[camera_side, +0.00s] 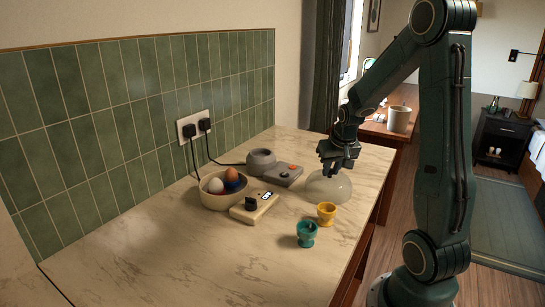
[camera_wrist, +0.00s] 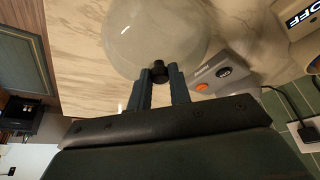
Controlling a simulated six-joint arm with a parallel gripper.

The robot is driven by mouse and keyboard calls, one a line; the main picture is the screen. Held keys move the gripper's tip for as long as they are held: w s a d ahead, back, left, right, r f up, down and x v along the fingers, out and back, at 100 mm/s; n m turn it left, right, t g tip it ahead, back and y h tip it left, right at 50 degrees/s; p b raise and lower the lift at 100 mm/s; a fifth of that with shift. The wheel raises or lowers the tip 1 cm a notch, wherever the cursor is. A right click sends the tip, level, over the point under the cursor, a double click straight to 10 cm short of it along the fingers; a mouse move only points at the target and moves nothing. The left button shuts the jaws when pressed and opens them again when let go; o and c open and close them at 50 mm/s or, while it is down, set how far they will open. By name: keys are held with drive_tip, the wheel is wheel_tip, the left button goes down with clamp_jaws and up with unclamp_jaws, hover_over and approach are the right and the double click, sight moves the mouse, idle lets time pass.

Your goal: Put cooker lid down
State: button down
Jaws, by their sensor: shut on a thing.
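The cooker lid (camera_side: 328,188) is a clear, rounded dome with a black knob (camera_wrist: 159,70). In the side view it is at the right part of the marble counter, right of the grey cooker. My gripper (camera_side: 338,164) is above it with the fingers pointing down. In the wrist view my gripper (camera_wrist: 160,84) is shut on the knob, one finger on each side, and the dome (camera_wrist: 150,35) spreads beyond the fingertips. I cannot tell whether the rim touches the counter. The grey cooker (camera_side: 262,159) stands uncovered, with an orange button on its base (camera_side: 284,176).
A yellow egg cup (camera_side: 326,214) and a teal egg cup (camera_side: 307,235) stand in front of the lid. Cords run to the wall socket (camera_side: 194,126). The front left counter (camera_side: 150,258) is clear.

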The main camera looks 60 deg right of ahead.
drive_tip(key=shift+f, duration=0.15)
drive_tip(key=c, duration=1.3)
unclamp_jaws()
drive_tip(key=v, duration=1.2)
